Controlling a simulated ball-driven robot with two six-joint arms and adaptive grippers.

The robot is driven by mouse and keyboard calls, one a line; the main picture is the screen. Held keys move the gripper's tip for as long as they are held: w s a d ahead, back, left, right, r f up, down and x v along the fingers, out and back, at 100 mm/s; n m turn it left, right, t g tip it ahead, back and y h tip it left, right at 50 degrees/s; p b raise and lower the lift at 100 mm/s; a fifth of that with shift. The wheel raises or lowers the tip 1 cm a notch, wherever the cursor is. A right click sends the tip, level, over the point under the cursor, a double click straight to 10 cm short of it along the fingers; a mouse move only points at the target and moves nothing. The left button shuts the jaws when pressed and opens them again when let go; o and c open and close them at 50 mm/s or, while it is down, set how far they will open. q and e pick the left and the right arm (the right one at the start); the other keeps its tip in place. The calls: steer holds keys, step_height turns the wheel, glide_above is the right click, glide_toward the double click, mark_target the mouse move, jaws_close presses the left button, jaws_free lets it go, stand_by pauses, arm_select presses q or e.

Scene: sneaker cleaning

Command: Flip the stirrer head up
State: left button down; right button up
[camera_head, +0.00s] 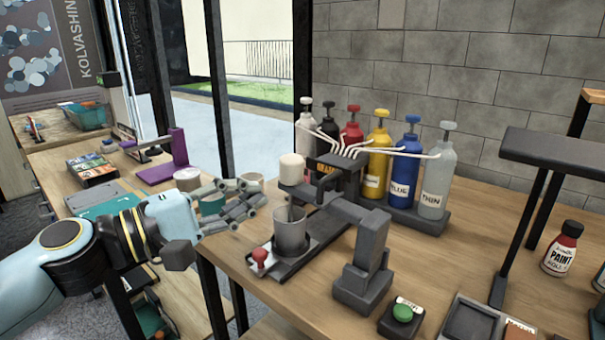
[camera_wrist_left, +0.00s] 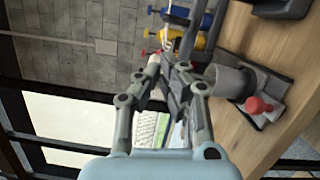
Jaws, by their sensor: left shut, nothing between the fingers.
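My right gripper is out of view.
Several colored pump bottles (camera_head: 378,160) stand in a rack behind the stirrer, with white tubes to a dark dispenser (camera_head: 338,175). A green button (camera_head: 402,312) lies front right. A paint bottle (camera_head: 562,250) stands at right beside a dark stand (camera_head: 545,150). A side table stands left.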

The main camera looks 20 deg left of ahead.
arm_select(q)
steer(key=p+x, duration=0.3)
steer(key=x, duration=0.7)
steer(key=shift+p, duration=0.3)
